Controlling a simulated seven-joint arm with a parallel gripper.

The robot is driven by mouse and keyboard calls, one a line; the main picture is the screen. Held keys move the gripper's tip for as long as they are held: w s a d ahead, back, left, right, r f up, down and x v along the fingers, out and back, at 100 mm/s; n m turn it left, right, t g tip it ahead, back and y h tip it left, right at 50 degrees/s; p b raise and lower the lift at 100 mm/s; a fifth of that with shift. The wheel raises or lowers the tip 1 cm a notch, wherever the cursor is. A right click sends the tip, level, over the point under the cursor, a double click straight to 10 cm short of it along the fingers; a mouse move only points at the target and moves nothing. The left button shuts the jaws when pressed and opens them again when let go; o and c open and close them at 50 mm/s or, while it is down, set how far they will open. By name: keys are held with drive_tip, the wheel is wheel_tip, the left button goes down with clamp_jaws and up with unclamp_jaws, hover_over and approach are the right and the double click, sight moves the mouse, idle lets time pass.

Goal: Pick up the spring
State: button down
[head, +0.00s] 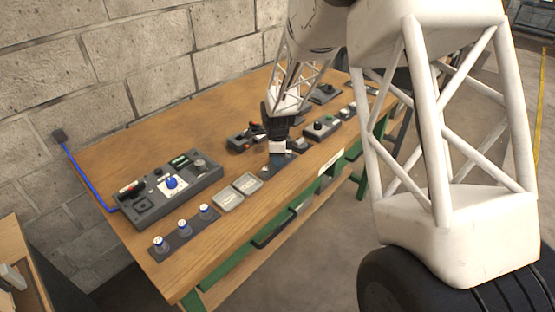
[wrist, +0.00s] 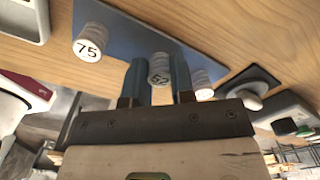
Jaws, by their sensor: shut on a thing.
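My gripper (head: 278,155) is low over the front half of the wooden bench in the head view. In the wrist view its two dark blue fingers (wrist: 158,66) are shut on a pale ribbed cylinder, which looks like the spring (wrist: 159,75), with a partly readable number ending in 2. It is at a blue-grey plate (wrist: 130,30); whether it touches the plate I cannot tell. A second pale cylinder marked 75 (wrist: 89,43) stands to the left. A third (wrist: 202,83) is partly hidden beside the right finger. The held piece is hard to see in the head view.
More small devices (head: 321,128) stand close on the right. A block wall bounds the back.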

drive_tip(key=shift+r, duration=0.4)
wheel_tip(320, 180, up, 2)
drive_tip(key=shift+r, duration=0.1)
drive_tip(key=s+d+r, duration=0.1)
drive_tip(key=s+d, duration=0.2)
drive_tip(key=s, duration=1.2)
drive_tip(key=shift+s+r, duration=0.2)
drive_tip(key=shift+s, duration=0.2)
drive_tip(key=shift+a, duration=0.1)
drive_tip(key=w+a+r, duration=0.1)
drive_tip(key=w+a, duration=0.4)
drive_tip(key=w, duration=0.4)
drive_tip(key=w+a+r, duration=0.2)
drive_tip(key=w+a, duration=0.4)
drive_tip(key=w, duration=0.3)
drive_tip(key=w+a+r, duration=0.2)
drive_tip(key=w+a, duration=0.3)
drive_tip(key=w, duration=0.4)
drive_tip(key=shift+w+a+r, duration=0.2)
drive_tip(key=shift+a+r, duration=0.05)
drive_tip(key=shift+f, duration=0.2)
